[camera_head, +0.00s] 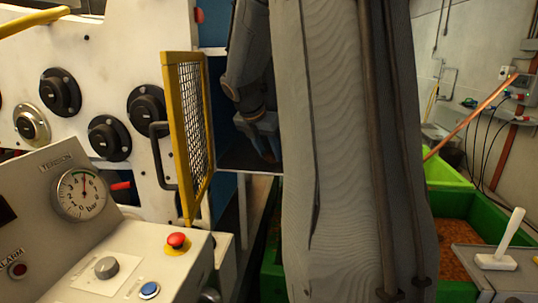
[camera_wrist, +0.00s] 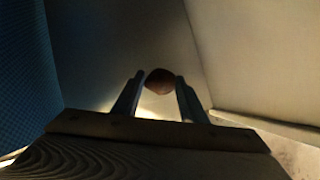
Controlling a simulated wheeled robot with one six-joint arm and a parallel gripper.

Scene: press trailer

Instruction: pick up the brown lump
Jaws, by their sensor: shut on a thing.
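The brown lump (camera_wrist: 160,82) is a small rounded thing between the two fingertips of my gripper (camera_wrist: 158,88) in the wrist view. The fingers are shut on it. Behind it is a pale, dim surface. In the head view my gripper (camera_head: 268,150) points down inside a recess behind the open yellow mesh door. The lump cannot be made out clearly in that view.
The yellow mesh door (camera_head: 190,130) stands open left of my arm. A recess floor (camera_head: 245,160) lies below my gripper. A control panel with a red button (camera_head: 177,241) and a gauge (camera_head: 81,194) is at front left. Green bins (camera_head: 495,215) stand at right.

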